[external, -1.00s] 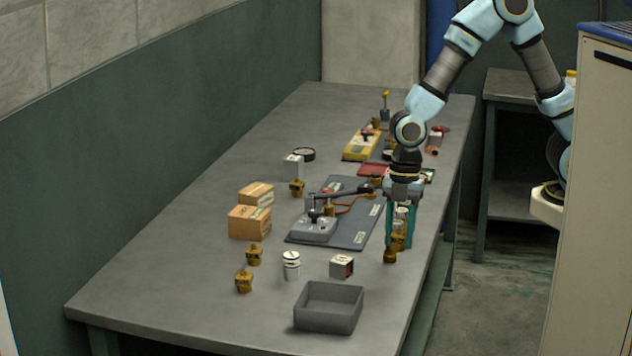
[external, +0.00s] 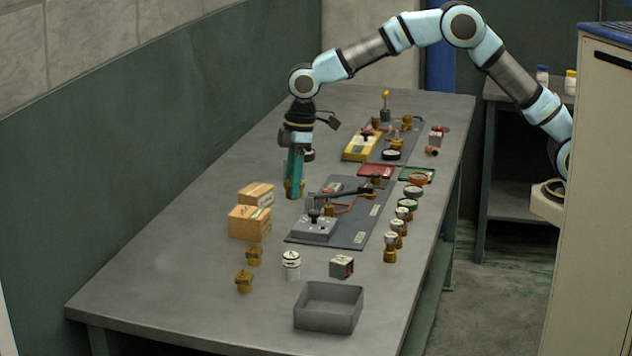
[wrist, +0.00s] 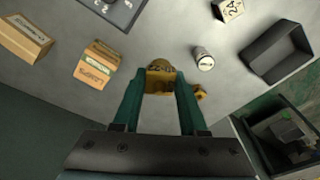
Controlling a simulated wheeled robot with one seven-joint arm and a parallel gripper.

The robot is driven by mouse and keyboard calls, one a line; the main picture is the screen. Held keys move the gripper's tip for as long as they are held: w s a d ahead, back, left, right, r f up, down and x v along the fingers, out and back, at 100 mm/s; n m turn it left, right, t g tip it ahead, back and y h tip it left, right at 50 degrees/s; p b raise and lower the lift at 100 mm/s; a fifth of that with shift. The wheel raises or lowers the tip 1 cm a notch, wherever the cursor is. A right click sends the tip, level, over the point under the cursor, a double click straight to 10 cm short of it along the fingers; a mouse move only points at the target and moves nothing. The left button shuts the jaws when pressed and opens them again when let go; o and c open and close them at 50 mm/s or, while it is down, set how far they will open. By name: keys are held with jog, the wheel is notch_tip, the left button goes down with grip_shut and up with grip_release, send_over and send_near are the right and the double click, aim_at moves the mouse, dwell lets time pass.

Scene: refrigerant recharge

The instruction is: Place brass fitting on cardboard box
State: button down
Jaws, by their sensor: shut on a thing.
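My gripper (external: 293,192) points down, its teal fingers shut on a brass fitting (wrist: 160,80), which shows between the fingertips in the wrist view. In the external view the fingers mostly hide it, and its height above the table is hard to tell. The gripper appears beyond and to the right of two cardboard boxes, a smaller one (external: 256,194) and a larger one (external: 249,223). The boxes are also at the left of the wrist view (wrist: 96,65). No fitting shows on top of either box. Another brass fitting (wrist: 200,92) shows beside the right finger.
Two brass fittings (external: 254,256) and a white capped cylinder (external: 291,266) stand in front of the boxes. A dark mat with a lever device (external: 314,229) lies to the right. A grey tray (external: 328,320) is at the front. Several fittings line the right edge.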

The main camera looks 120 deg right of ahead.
jog(key=w+d+r+m+h, duration=0.15)
jog(key=d+m, duration=0.45)
jog(key=d, duration=0.6)
jog(key=p, duration=0.4)
send_near(259, 213)
jog(key=shift+m, duration=0.3)
jog(key=f, duration=0.4)
jog(key=w+d+f, duration=0.1)
jog(key=shift+f, duration=0.4)
jog(key=shift+f, duration=0.1)
jog(key=shift+c, duration=2.2)
grip_release()
notch_tip(259, 213, up, 12)
jog(key=s+a+b, duration=0.1)
jog(key=b, duration=0.2)
jog(key=shift+s, duration=0.15)
